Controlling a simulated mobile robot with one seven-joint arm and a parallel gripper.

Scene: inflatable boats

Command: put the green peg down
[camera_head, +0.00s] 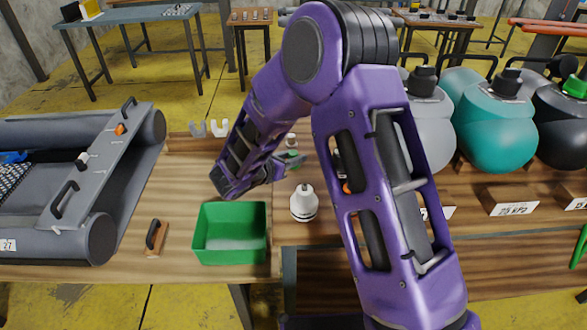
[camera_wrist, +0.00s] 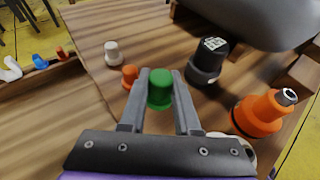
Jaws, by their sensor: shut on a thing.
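My gripper (camera_wrist: 161,84) is shut on the green peg (camera_wrist: 159,91), which sits between the two fingertips in the wrist view. In the head view the green peg (camera_head: 292,157) shows partly beside my gripper, over the wooden table behind the white bottle. From these views I cannot tell whether the peg's lower end touches the wood. An orange peg (camera_wrist: 130,76) and a white peg (camera_wrist: 112,51) stand left of my fingers in the wrist view. A black peg-like cap (camera_wrist: 207,61) stands to the right.
An orange valve-like piece (camera_wrist: 260,113) is right of my gripper. A grey inflatable boat (camera_head: 100,190) is at left; grey, teal (camera_head: 493,135) and black rounded tanks are at right.

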